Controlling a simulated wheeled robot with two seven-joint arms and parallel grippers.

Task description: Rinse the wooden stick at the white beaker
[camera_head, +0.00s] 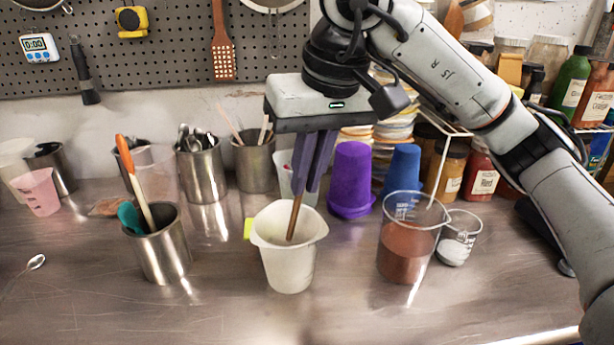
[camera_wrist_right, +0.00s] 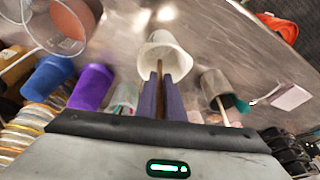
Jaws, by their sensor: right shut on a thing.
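My right gripper (camera_head: 309,190) is shut on the brown wooden stick (camera_head: 294,218), which points down. The stick's lower end is inside the mouth of the white beaker (camera_head: 288,262); how deep it reaches is hidden by the wall. The beaker stands upright on the steel counter. In the right wrist view, the stick (camera_wrist_right: 159,75) runs from between the purple fingers (camera_wrist_right: 160,97) into the white beaker (camera_wrist_right: 165,46). My left gripper does not show in either view.
A glass beaker of reddish-brown liquid (camera_head: 406,252) stands to the right, beside a small jar (camera_head: 458,240). Purple (camera_head: 351,180) and blue (camera_head: 402,172) cups stand behind. A steel cup with utensils (camera_head: 161,255) is at the left. The front counter (camera_head: 230,320) is clear.

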